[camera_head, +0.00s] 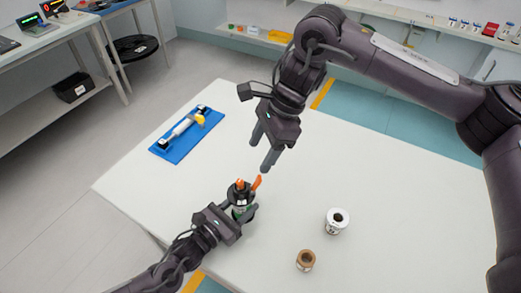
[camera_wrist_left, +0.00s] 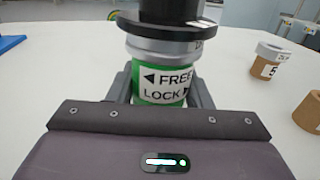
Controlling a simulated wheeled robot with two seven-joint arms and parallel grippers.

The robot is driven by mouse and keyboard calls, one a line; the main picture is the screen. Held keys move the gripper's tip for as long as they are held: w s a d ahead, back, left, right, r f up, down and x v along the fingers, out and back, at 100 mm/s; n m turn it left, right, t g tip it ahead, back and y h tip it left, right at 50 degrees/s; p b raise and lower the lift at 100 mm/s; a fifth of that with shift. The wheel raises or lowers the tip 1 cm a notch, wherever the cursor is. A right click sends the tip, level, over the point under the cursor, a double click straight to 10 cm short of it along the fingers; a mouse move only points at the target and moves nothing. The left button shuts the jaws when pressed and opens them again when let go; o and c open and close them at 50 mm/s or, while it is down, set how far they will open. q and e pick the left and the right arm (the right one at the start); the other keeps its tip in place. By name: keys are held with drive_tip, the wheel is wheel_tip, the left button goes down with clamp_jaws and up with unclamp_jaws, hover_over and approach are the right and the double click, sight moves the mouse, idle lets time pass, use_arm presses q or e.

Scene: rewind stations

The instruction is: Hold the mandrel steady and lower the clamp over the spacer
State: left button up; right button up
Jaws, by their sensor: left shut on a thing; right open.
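The mandrel (camera_head: 240,188) stands upright near the table's front edge, with a dark flange and orange parts at its top. In the left wrist view its green collar (camera_wrist_left: 160,82) reads FREE and LOCK, below a grey ring and a black flange (camera_wrist_left: 170,35). My left gripper (camera_head: 241,209) is shut around this lower part. My right gripper (camera_head: 261,153) is open and empty, above and beyond the mandrel, apart from the orange lever (camera_head: 257,182). I cannot tell the clamp or the spacer apart for certain on the mandrel.
A blue mat (camera_head: 177,145) holding a white cylinder with a yellow part lies at the left. The table between them is clear.

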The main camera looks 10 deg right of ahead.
idle(0.4)
use_arm(q)
drive_tip(key=o, duration=1.2)
